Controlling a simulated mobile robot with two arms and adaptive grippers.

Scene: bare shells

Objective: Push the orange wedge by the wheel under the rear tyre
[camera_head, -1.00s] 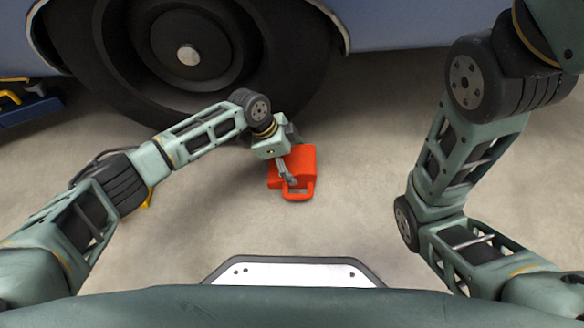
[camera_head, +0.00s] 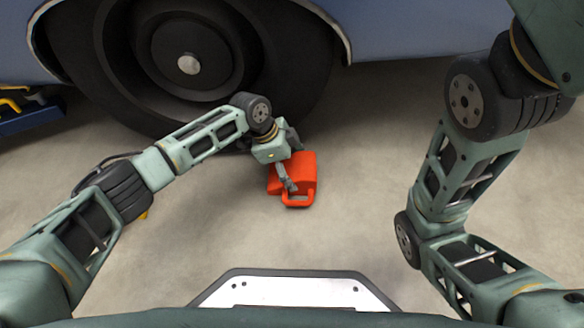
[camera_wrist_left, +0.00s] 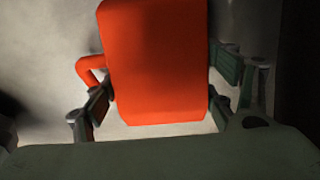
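The orange wedge (camera_head: 299,166) lies on the floor right of and nearer to me than the tyre (camera_head: 290,75), with a gap between them. Its loop handle (camera_head: 299,200) points towards me. My left gripper (camera_head: 289,160) is down at the wedge, one finger at the handle end and one at the far end. In the left wrist view the wedge (camera_wrist_left: 155,60) sits between the two fingers (camera_wrist_left: 160,100), which appear to touch it on both sides.
The blue car body (camera_head: 430,25) overhangs the floor at the back. A dark blue item with yellow parts (camera_head: 30,112) stands at the far left. The floor right of the wedge is clear.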

